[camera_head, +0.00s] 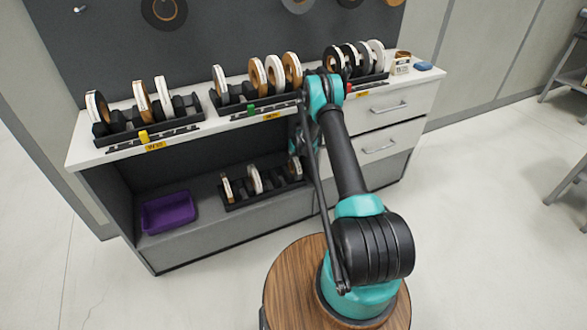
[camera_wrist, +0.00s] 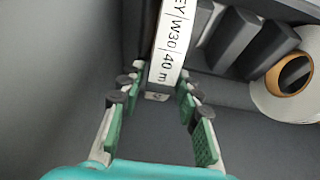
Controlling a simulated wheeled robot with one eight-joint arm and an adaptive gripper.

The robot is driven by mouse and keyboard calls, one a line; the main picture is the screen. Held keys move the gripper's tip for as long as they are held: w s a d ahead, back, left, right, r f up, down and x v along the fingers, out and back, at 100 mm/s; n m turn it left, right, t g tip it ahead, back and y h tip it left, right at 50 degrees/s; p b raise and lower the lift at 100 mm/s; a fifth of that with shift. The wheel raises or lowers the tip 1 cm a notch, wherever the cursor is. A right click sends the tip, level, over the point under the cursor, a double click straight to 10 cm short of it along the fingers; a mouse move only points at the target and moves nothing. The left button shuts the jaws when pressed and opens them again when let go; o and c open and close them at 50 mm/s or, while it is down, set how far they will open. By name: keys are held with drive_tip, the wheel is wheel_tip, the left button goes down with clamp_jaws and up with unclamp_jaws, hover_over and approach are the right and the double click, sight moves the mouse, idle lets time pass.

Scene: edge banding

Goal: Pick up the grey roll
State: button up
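In the wrist view, a roll stands edge-on with a white label (camera_wrist: 173,40) whose visible part reads "EY | W30 | 40 m"; the start of the word is cut off. My gripper (camera_wrist: 155,90) is open, its green-padded fingers on either side of the near end of this roll, with gaps to both sides. Nothing is gripped.
Another roll with a brown core (camera_wrist: 290,76) lies to the right in the wrist view, past dark rack dividers (camera_wrist: 232,38). The lower shelf also holds a purple bin (camera_head: 168,213) and two more rolls. The worktop (camera_head: 125,152) above carries racks with several rolls.

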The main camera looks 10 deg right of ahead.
clamp_jaws()
drive_tip(key=shift+r, duration=0.15)
